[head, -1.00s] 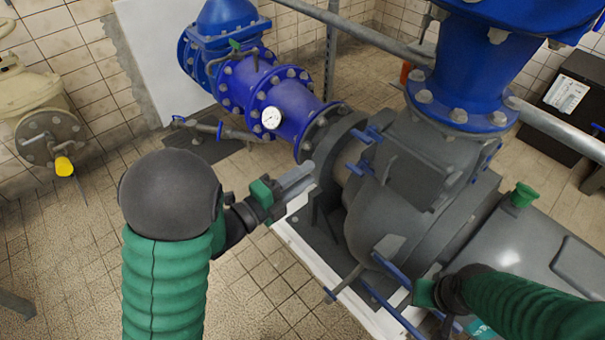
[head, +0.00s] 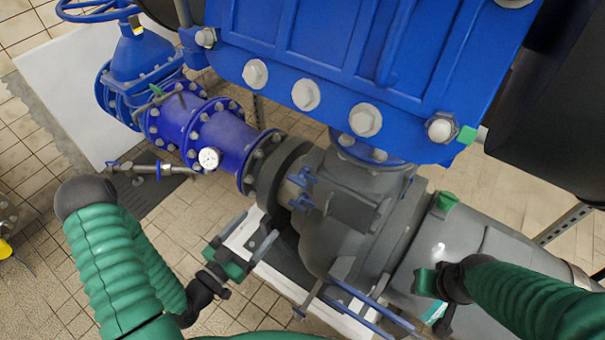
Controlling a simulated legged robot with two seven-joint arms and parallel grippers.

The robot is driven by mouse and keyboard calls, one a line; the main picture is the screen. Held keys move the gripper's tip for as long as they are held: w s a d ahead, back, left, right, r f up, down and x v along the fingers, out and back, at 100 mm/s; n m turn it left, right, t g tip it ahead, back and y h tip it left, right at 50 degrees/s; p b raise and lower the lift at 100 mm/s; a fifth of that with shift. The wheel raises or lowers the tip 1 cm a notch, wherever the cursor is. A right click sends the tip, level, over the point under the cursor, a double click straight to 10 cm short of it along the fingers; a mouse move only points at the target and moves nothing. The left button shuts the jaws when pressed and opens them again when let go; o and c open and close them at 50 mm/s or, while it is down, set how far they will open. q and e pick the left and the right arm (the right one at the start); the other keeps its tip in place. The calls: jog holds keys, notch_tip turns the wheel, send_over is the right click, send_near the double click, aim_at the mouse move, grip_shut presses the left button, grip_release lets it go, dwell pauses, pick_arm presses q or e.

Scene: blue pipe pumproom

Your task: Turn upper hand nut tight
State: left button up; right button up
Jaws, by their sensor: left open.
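Two blue hand nuts sit on the left side of the grey pump housing (head: 335,243), by its hatch. The upper hand nut (head: 303,176) is just above the lower hand nut (head: 301,203). My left gripper (head: 260,224) is below and left of both nuts, open and empty, with its fingers apart and pointing up and right. It appears clear of the nuts. My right gripper (head: 432,300) is at the lower right, in front of the grey housing.
A large blue motor casing (head: 380,60) with bolts overhangs the pump. A blue pipe with a white gauge (head: 209,158) joins from the left.

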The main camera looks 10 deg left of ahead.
aim_at(294, 183)
pick_arm(q)
jog(key=x, duration=1.5)
jog(key=shift+w+f, duration=0.1)
jog(key=shift+f, duration=0.1)
jog(key=shift+w+d, duration=0.25)
jog(key=shift+w, duration=0.1)
jog(key=c, duration=1.4)
jog(key=shift+o, duration=0.2)
jog(key=shift+a, duration=0.1)
pick_arm(e)
jog(key=shift+d+f, duration=0.2)
jog(key=shift+f, duration=0.35)
pick_arm(q)
jog(key=o, duration=1.4)
jog(key=shift+c, duration=0.2)
